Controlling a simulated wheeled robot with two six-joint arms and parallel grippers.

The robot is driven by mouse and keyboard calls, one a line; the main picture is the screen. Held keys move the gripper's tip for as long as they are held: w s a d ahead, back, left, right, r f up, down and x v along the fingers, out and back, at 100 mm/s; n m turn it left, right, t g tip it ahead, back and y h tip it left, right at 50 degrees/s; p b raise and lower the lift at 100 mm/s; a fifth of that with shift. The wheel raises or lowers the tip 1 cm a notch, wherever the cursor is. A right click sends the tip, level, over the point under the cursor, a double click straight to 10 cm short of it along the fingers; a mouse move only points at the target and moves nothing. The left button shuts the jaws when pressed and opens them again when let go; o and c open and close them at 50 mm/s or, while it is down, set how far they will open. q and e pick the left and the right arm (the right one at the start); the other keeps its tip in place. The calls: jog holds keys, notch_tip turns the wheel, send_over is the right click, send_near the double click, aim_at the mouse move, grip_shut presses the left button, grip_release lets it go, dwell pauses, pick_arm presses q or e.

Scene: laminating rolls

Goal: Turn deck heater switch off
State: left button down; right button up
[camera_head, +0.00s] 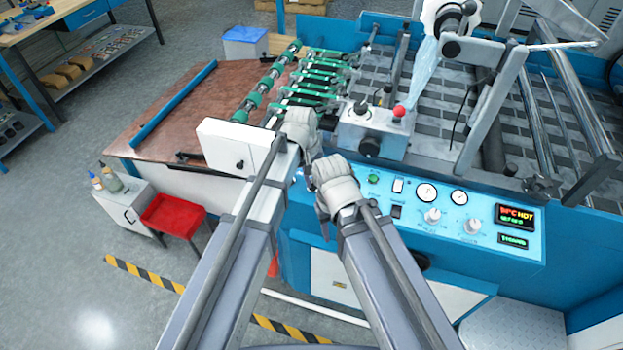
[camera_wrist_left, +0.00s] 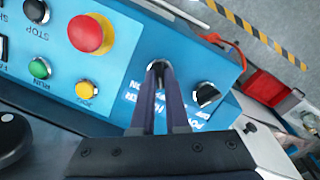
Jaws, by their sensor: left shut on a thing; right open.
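My left gripper (camera_wrist_left: 162,100) is shut on a small rotary switch (camera_wrist_left: 160,68) on the blue control panel (camera_wrist_left: 130,62). The fingers cover most of this switch, so its pointer angle cannot be told. White lettering beside it is rotated and only partly legible; a word like HEATER shows. In the head view the left gripper (camera_head: 302,130) is over the left end of the panel, its fingertips hidden.
A second black rotary switch (camera_wrist_left: 207,95) sits close beside the held one. A red mushroom button (camera_wrist_left: 90,34), a green button (camera_wrist_left: 40,68) and a yellow button (camera_wrist_left: 86,89) are nearby. A display (camera_head: 515,217) reads HOT.

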pick_arm(q)
jog(key=shift+s+f, duration=0.1)
jog(key=shift+s, duration=0.1)
jog(key=c, duration=0.9)
grip_release()
jog(key=shift+w, duration=0.1)
jog(key=shift+w+a+r+p, duration=0.1)
jog(key=shift+w+r+p, duration=0.05)
jog(key=shift+r+p, duration=0.4)
jog(key=r+p, duration=0.7)
jog(key=shift+s+a, duration=0.2)
jog(key=shift+s, duration=0.05)
jog(key=shift+f, duration=0.15)
